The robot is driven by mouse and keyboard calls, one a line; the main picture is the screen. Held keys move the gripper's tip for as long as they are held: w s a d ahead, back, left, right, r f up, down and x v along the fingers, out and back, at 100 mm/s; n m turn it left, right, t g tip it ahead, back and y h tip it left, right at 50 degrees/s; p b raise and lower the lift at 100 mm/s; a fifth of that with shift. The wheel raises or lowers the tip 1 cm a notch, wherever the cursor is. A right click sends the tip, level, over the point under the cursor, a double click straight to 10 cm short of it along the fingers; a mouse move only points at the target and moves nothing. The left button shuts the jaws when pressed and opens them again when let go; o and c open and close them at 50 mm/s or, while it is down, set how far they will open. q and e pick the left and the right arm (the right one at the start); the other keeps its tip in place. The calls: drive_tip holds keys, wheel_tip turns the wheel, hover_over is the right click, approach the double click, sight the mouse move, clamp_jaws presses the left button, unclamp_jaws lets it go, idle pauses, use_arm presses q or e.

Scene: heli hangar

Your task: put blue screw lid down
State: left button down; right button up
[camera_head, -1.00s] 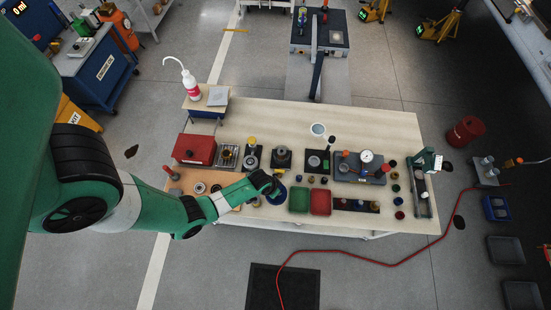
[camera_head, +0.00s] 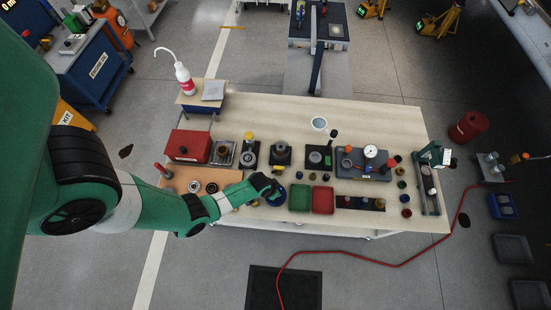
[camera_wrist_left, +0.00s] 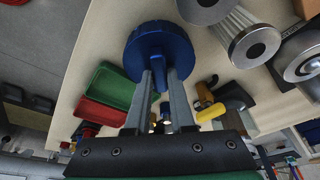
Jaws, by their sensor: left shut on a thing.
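The blue screw lid (camera_wrist_left: 158,50) is a round disc with ribbed edges and a raised bar across its face. In the left wrist view my left gripper (camera_wrist_left: 160,78) is shut on that bar. In the head view the gripper (camera_head: 270,187) is at the table's front, left of the green tray, and the lid (camera_head: 277,199) shows partly below it. The arm hides part of the lid. I cannot tell whether the lid touches the table. My right gripper is not in view.
A green tray (camera_head: 299,197) and a red tray (camera_head: 322,200) stand right of the lid. Metal fixtures (camera_head: 249,155), a red box (camera_head: 188,146) and a gauge block (camera_head: 362,166) stand behind. The tabletop's back strip (camera_head: 270,113) is mostly clear.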

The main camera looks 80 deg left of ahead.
sight(269, 200)
use_arm(q)
drive_tip(key=shift+f, duration=0.2)
drive_tip(key=c, duration=0.8)
unclamp_jaws()
drive_tip(key=shift+r, duration=0.1)
drive_tip(key=shift+o, duration=0.2)
drive_tip(key=p+v, duration=0.9)
drive_tip(key=v, duration=0.3)
drive_tip(key=shift+p, duration=0.4)
drive_tip(key=shift+s+d+r, duration=0.1)
